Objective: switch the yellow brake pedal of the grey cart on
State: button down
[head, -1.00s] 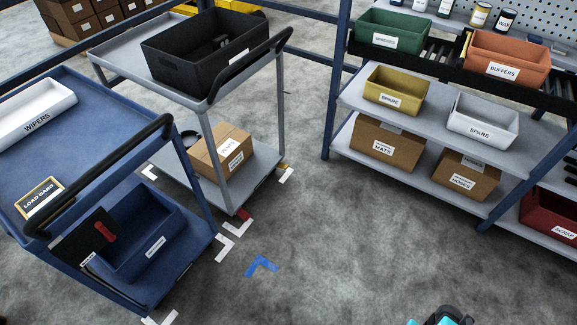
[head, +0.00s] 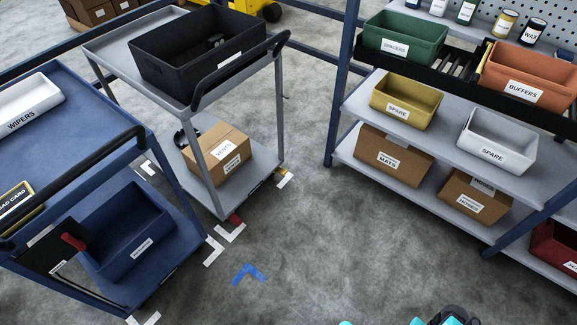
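The grey cart (head: 112,50) stands upper left of centre, with a black bin on its top shelf and a cardboard box on its lower shelf. A small yellow piece (head: 285,171), which looks like the yellow brake pedal, sits low at the cart's right corner beside a white floor mark. It is too small to tell its position. A red pedal (head: 235,219) sits at the cart's near lower corner. Only black and cyan parts of my arm show at the bottom edge, well away from the cart. My gripper's fingers cannot be made out.
A blue cart (head: 95,150) stands close on the left. A shelf rack (head: 345,100) with several bins stands on the right. White corner marks and a blue mark (head: 249,273) lie on the floor. The grey floor (head: 320,230) between cart and rack is clear.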

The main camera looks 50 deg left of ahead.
aim_at(280, 171)
jog(key=i, duration=1.1)
jog(key=u, duration=3.85)
jog(key=i, duration=0.1)
jog(key=z, duration=2.8)
jog(key=k, duration=0.2)
jog(key=u, duration=2.75)
